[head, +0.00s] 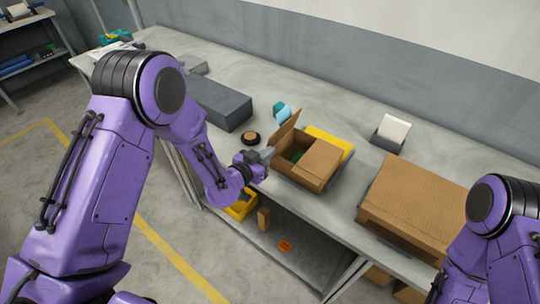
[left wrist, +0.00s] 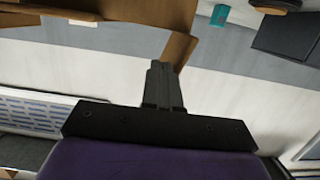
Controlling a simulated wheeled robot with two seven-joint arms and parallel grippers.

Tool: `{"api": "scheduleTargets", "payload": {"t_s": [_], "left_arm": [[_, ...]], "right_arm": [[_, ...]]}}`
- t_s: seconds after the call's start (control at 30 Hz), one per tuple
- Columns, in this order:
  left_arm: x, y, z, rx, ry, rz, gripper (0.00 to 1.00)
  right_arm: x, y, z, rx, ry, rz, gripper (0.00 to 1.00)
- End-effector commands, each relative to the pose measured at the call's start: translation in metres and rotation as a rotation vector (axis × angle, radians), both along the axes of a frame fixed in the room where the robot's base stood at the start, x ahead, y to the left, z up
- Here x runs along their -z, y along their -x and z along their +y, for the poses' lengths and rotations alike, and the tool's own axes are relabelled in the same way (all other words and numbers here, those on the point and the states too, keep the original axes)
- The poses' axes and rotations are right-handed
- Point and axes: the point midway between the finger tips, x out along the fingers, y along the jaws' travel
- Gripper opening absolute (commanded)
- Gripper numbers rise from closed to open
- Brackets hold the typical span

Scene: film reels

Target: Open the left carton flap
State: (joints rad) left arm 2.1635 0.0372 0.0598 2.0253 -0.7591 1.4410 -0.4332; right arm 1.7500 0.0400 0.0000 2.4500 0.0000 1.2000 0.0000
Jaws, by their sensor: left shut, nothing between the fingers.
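A small brown carton (head: 303,178) stands near the table's front edge, partly open. Its left flap (head: 285,130) stands raised along the left side; the right flap (head: 321,160) lies over the right half. Something green shows inside. My left gripper (head: 268,154) is shut and empty at the carton's left side, close to the raised flap. In the left wrist view the shut fingers (left wrist: 160,70) point at the brown flap (left wrist: 179,47); whether they touch it I cannot tell. My right arm shows at the right edge, its gripper out of view.
The grey table (head: 210,63) also holds a dark grey box (head: 221,103), a round black-and-tan item (head: 251,138), a teal item (head: 281,110), a yellow thing (head: 332,140) behind the carton, and a larger carton (head: 415,195) at the right. A shelf lies below.

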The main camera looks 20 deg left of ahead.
Motion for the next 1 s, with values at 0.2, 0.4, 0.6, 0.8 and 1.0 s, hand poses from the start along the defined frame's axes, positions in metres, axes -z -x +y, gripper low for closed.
{"api": "scheduleTargets", "payload": {"t_s": [0.2, 0.4, 0.6, 0.8, 1.0], "left_arm": [[-0.002, -0.001, 0.004, 0.000, 0.000, 0.000, 0.00], [-0.002, -0.002, 0.007, -0.001, -0.001, -0.001, 0.00], [-0.003, -0.007, 0.019, -0.001, 0.000, -0.001, 0.00], [-0.002, 0.010, 0.018, 0.001, 0.000, 0.002, 0.00], [-0.002, 0.039, 0.020, 0.002, 0.000, 0.002, 0.00]], "right_arm": [[-0.001, 0.000, 0.000, 0.000, 0.000, 0.000, 0.51], [0.000, 0.000, 0.000, 0.000, 0.000, 0.000, 0.51], [0.000, 0.000, 0.000, 0.000, 0.000, 0.000, 0.51], [0.001, 0.000, 0.000, 0.000, 0.000, 0.000, 0.51], [0.004, 0.000, 0.000, 0.000, 0.000, 0.000, 0.51]]}}
